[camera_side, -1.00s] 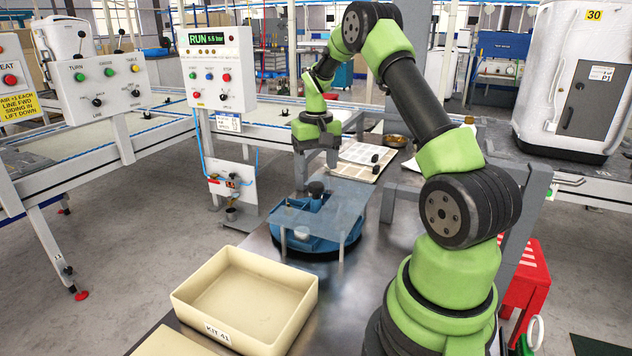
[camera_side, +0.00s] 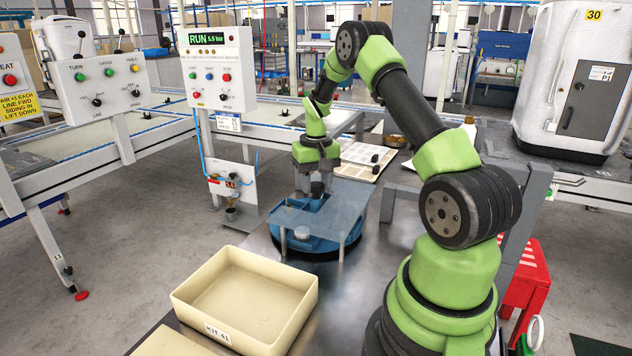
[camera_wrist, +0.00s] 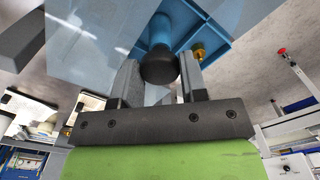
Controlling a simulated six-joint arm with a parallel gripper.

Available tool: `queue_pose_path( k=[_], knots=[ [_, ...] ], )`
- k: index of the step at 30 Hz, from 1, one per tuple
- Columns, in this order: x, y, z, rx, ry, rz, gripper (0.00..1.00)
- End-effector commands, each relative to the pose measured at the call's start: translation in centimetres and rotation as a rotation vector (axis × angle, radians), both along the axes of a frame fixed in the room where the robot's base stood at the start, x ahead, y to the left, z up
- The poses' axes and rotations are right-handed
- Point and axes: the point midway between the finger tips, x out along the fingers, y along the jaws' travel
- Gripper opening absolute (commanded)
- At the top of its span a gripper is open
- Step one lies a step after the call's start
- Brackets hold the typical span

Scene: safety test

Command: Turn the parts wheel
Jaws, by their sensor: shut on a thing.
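The parts wheel (camera_side: 290,245) is a round blue tray on a dark base, standing on the metal bench. A clear cover (camera_side: 328,215) on posts lies over part of it. My gripper (camera_side: 316,190) is at the wheel's far side, pointing down. In the wrist view my gripper (camera_wrist: 160,75) has its two fingers on either side of the black round knob (camera_wrist: 159,66) that tops a blue post, and is shut on it. The wheel's blue compartment walls (camera_wrist: 205,38) show beyond the knob. The clear cover also shows in the wrist view (camera_wrist: 95,45), close beside the fingers.
A cream bin marked KIT 41 (camera_side: 245,300) stands at the bench front. A pale tray with dark parts (camera_side: 362,160) and a brass bowl (camera_side: 395,140) lie behind. A control box reading RUN (camera_side: 222,70) stands at the left. The clear cover's edge is near my gripper.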

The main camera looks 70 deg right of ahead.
Motion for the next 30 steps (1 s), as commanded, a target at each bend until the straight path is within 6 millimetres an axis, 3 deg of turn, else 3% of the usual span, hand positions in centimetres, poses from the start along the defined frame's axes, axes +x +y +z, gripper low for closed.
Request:
queue_pose_path(
  k=[11, 30],
  knots=[
    [0.03, 0.0, 0.05, -0.001, -0.001, -0.046, 0.0],
    [0.04, -0.03, 0.07, 0.0, -0.001, -0.343, 0.0]
  ],
)
